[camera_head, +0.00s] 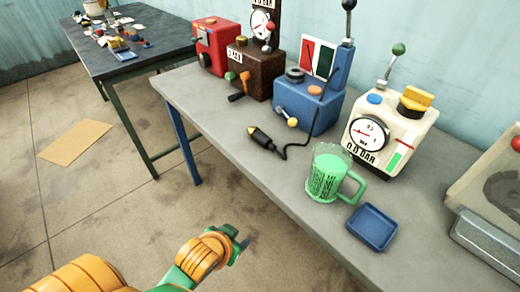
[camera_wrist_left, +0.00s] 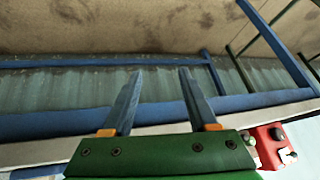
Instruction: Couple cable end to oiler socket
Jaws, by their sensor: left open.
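The cable end, a black plug with a yellow tip (camera_head: 262,139), lies on the grey workbench. Its black cable (camera_head: 297,147) curves up towards the blue machine (camera_head: 305,107). A cream machine (camera_head: 390,130) with a round gauge reading 0.0 BAR stands to the right, and a brown machine (camera_head: 252,70) with its own gauge stands to the left. I cannot tell which one is the oiler or where its socket is. My left gripper (camera_head: 243,248) is open and empty off the bench's front edge, well apart from the plug. Its two fingers also show in the left wrist view (camera_wrist_left: 161,75).
A green jug (camera_head: 326,175) and a blue tray (camera_head: 372,227) stand near the front edge of the bench (camera_head: 215,115). A red machine (camera_head: 216,47) is at the far left end, and also in the left wrist view (camera_wrist_left: 272,148). A dark table (camera_head: 140,40) with small parts stands behind.

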